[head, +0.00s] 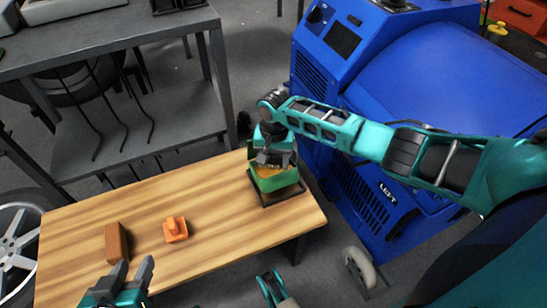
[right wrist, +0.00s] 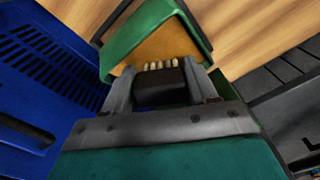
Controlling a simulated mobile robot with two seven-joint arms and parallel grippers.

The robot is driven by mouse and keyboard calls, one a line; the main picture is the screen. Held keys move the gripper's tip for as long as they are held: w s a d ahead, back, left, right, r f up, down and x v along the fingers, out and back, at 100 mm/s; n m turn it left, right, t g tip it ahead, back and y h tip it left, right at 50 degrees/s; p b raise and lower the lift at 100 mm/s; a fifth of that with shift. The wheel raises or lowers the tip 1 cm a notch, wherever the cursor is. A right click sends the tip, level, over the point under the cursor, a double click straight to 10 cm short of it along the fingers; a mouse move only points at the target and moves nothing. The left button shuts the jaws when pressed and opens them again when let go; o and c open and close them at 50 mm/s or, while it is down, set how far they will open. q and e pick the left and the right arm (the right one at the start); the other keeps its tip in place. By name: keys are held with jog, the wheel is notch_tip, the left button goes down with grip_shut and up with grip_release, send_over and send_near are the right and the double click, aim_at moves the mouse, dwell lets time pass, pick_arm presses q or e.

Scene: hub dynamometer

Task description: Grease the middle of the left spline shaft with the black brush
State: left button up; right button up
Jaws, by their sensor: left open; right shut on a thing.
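My right gripper (head: 273,160) is over the green grease tub (head: 277,182) at the right end of the wooden table. In the right wrist view it is shut on the black brush (right wrist: 160,88), whose pale bristles point at the orange-brown grease in the tub (right wrist: 125,38). I cannot tell whether the bristles touch the grease. My left gripper (head: 130,275) is open and empty at the table's near left edge. The blue machine marked LEFT (head: 388,188) stands right of the table. I cannot make out the left spline shaft in either view.
On the wooden table (head: 150,200) are an orange block with a knob (head: 175,228) and a brown block (head: 117,242). A grey bench (head: 110,38) stands behind. A spoked wheel (head: 15,245) is at far left. The table's middle is clear.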

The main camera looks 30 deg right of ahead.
pick_arm(q)
jog(key=shift+s+r+p, duration=0.1)
jog(key=shift+r+p, duration=1.35)
jog(key=shift+p, duration=0.15)
dwell(6.4)
